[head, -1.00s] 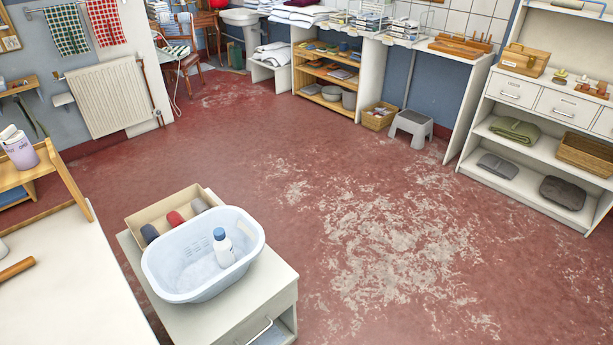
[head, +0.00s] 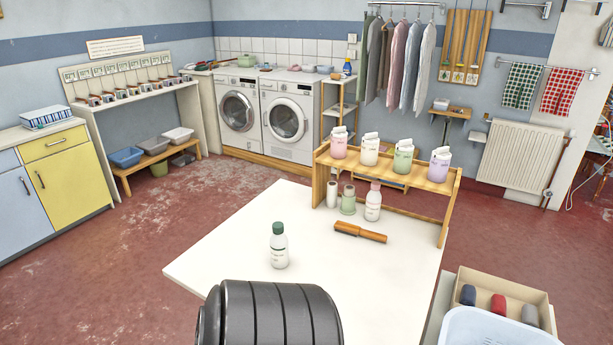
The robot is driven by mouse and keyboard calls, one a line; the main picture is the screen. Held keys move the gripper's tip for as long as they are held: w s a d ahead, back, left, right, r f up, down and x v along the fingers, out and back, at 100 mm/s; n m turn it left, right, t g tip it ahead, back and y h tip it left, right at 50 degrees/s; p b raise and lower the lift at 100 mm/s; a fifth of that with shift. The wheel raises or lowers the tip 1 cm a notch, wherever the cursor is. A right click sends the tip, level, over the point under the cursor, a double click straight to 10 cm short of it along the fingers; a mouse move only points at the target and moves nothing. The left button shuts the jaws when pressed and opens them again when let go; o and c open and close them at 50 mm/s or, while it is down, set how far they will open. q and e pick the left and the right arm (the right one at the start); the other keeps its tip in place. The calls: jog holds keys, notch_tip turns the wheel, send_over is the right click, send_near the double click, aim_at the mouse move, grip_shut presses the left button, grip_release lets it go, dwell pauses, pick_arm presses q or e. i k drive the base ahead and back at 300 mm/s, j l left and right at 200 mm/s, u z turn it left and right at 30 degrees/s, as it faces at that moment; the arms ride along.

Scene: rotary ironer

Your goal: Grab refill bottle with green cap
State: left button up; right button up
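A white refill bottle with a dark green cap (head: 279,247) stands upright on the white table (head: 230,243), near its left side. It stands apart from the other bottles. A white bottle with a pink cap (head: 373,203) stands farther back to the right, by the wooden rack. Neither of my grippers shows in the head view.
A wooden rack (head: 440,187) holds several pastel bottles; a greenish bottle (head: 348,201) and a pale one (head: 332,194) stand below. A wooden roller (head: 360,232) lies in front. A dark ribbed form covers the near table edge. A blue-white basin (head: 490,328) is at lower right.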

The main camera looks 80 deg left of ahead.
aim_at(278, 243)
jog(key=u, duration=2.65)
jog(key=z, duration=0.35)
jog(key=i+j+z, duration=0.15)
jog(key=j+z, duration=0.15)
jog(key=j, duration=0.25)
jog(key=i+j+z, duration=0.15)
jog(key=j+z, duration=0.15)
jog(key=j, duration=0.3)
jog(key=j+z, duration=0.3)
jog(key=j, duration=0.25)
